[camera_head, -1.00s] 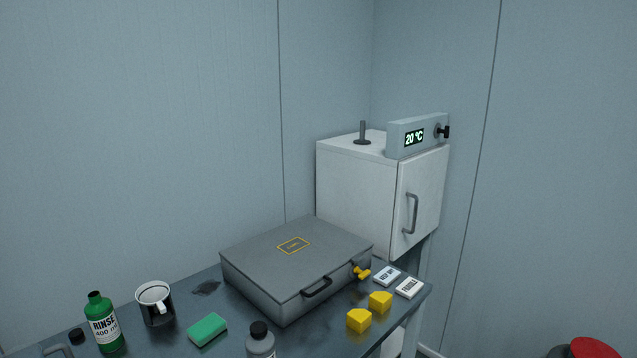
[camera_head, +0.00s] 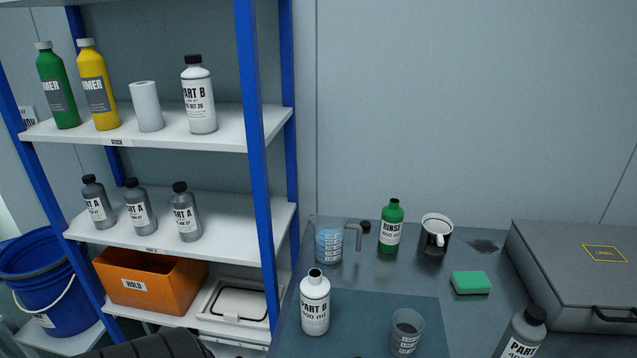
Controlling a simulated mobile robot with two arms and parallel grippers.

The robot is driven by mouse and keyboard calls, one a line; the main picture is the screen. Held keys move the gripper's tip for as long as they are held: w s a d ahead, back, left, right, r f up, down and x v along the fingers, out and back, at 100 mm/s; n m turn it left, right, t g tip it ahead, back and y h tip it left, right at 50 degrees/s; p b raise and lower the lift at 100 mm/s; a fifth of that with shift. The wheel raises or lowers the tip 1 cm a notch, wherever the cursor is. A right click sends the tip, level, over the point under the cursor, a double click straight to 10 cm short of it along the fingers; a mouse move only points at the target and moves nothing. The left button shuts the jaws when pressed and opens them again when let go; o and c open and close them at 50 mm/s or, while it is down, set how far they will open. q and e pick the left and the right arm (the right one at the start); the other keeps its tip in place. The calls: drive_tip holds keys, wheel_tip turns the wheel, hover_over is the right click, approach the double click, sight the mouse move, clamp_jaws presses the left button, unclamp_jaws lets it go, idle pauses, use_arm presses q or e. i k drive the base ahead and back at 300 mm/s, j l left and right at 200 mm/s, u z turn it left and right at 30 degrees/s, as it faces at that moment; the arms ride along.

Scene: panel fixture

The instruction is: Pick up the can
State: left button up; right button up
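I see nothing that is clearly a can. On the dark table, a white PART B bottle (camera_head: 315,303) with an open top stands upright on a mat. A green RINSE bottle (camera_head: 391,227) stands uncapped farther back. A grey PART A bottle (camera_head: 522,335) with a black cap is partly cut off at the bottom edge. Neither of my grippers is in view.
Grey PART A bottles (camera_head: 136,208) stand on the middle shelf (camera_head: 235,222), above an orange bin (camera_head: 150,281). A blue bucket (camera_head: 45,285) is at left. The table holds a measuring jug (camera_head: 329,245), clear cup (camera_head: 406,332), mug (camera_head: 435,236), green sponge (camera_head: 471,283) and grey case (camera_head: 585,272).

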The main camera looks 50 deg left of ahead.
sight(316, 289)
drive_tip(key=u, duration=1.55)
